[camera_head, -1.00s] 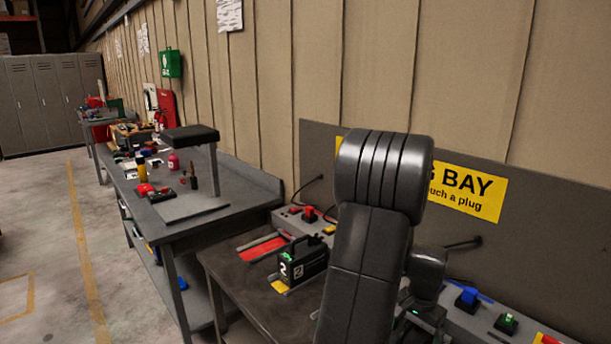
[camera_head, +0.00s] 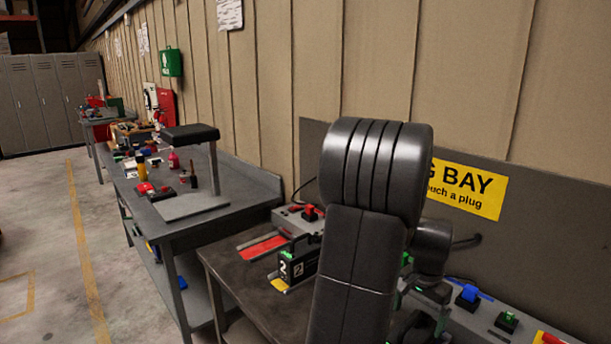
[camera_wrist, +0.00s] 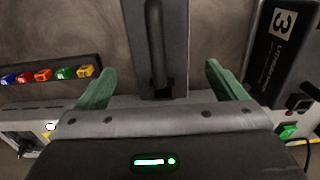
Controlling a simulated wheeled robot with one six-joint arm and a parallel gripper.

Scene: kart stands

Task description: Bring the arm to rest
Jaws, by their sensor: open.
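My arm fills the middle of the head view, its elbow up and its wrist to the right of the forearm. My gripper (camera_wrist: 162,88) shows in the wrist view with its two green fingers spread wide apart. A grey block with a dark bar (camera_wrist: 158,45) shows between and beyond the fingers. I cannot tell its distance, but neither finger appears to touch it. In the head view the fingers are mostly hidden by my arm.
A black battery marked 2 (camera_head: 299,263) stands on the dark bench (camera_head: 238,272). A battery marked 3 (camera_wrist: 285,50) is right of the fingers. A strip of coloured pieces (camera_wrist: 45,76) is at left. A grey workbench (camera_head: 185,228) stands farther left; the floor beside it is clear.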

